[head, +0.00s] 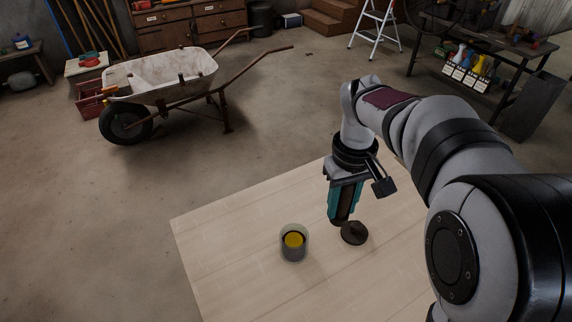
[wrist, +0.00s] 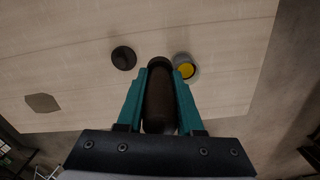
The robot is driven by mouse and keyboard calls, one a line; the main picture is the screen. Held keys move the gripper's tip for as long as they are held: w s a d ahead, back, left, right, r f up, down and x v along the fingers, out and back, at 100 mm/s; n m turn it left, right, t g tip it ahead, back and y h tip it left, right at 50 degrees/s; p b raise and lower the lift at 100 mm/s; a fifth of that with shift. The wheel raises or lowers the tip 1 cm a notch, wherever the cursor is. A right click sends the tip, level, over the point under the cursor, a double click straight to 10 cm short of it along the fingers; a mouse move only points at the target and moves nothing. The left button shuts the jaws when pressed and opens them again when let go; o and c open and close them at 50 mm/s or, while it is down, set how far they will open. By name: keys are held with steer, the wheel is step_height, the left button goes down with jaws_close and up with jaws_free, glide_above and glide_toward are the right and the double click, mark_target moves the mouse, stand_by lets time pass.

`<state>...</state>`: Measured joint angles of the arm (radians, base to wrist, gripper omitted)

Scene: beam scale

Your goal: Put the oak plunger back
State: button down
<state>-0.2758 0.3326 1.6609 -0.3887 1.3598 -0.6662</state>
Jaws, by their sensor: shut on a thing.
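My gripper (head: 341,217) points down over the wooden board and is shut on a dark brown, rounded, rod-like thing, apparently the oak plunger (wrist: 160,100). In the wrist view the plunger lies lengthwise between the teal fingers, its rounded end near their tips. In the head view the fingers mostly hide it. A grey cup (head: 294,247) with yellow inside stands left of my gripper in the head view; it also shows right of the fingertips in the wrist view (wrist: 187,68). A dark round piece with a small knob (head: 354,233) lies close below my gripper; the wrist view shows it too (wrist: 123,57).
A flat brown angular piece (wrist: 42,103) lies on the pale wooden board (head: 228,236), seen only in the wrist view. The board's left part is bare. A wheelbarrow (head: 160,75) stands on the floor beyond, well away from the board.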

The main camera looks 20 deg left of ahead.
steer(key=s+a+f+n, duration=0.1)
steer(key=a+f+n, duration=0.1)
steer(key=a+f, duration=0.3)
steer(key=s+a+f+n, duration=0.2)
steer(key=a+f, duration=0.3)
steer(key=a, duration=0.6)
steer(key=s+a+f+n, duration=0.1)
steer(key=a+f+n, duration=0.2)
steer(key=a+f, duration=0.2)
steer(key=shift+s+a+f, duration=0.1)
steer(key=shift+s+a, duration=0.1)
steer(key=shift+a, duration=0.6)
steer(key=shift+s+a+f, duration=0.1)
steer(key=shift+s+a, duration=0.1)
steer(key=shift+a, duration=0.6)
steer(key=f, duration=0.4)
steer(key=shift+s+a, duration=0.15)
steer(key=shift+a, duration=0.1)
steer(key=shift+f, duration=0.1)
steer(key=shift+f, duration=0.1)
steer(key=c, duration=0.6)
jaws_free()
steer(key=shift+o, duration=0.2)
